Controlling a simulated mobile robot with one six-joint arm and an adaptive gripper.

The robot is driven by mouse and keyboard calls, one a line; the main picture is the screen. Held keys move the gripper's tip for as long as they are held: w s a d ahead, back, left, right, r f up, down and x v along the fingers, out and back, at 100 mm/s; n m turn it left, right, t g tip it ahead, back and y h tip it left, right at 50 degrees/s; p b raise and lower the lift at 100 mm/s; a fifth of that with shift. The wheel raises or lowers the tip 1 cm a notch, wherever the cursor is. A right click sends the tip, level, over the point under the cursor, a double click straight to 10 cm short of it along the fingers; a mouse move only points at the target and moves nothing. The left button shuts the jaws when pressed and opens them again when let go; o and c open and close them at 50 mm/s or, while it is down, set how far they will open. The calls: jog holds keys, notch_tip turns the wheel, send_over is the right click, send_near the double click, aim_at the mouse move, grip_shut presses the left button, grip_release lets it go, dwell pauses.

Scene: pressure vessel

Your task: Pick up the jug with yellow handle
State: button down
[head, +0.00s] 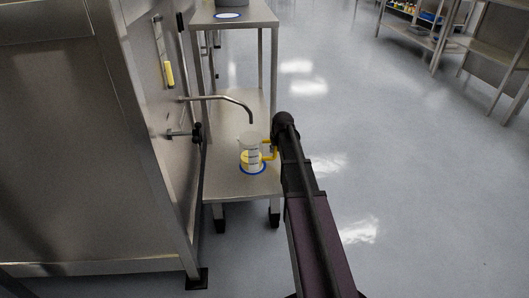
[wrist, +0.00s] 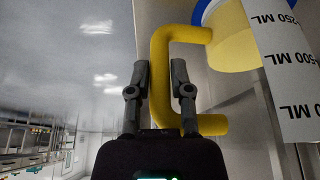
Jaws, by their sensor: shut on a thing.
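The jug's marked wall (wrist: 290,70) shows at the right. In the head view my gripper (head: 279,148) is at the handle, right of the jug, and partly hidden by my arm.
A curved steel spout (head: 225,98) from the vessel (head: 70,130) ends just above the jug. A valve (head: 190,133) sticks out left of it. The stand's upper shelf (head: 250,15) is behind. Open floor (head: 400,170) lies to the right, with racks (head: 480,50) at the far right.

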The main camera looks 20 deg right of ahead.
jog(key=shift+r, duration=0.1)
notch_tip(320, 180, up, 4)
jog(key=p, duration=0.3)
jog(key=shift+f+p, duration=0.25)
jog(key=shift+p, duration=0.1)
jog(key=s+r+p, duration=0.1)
jog(key=s, duration=1.5)
jog(key=shift+a, duration=0.25)
jog(key=shift+r, duration=0.25)
notch_tip(320, 180, up, 53)
jog(key=p, duration=5.3)
jog(key=shift+p, duration=0.35)
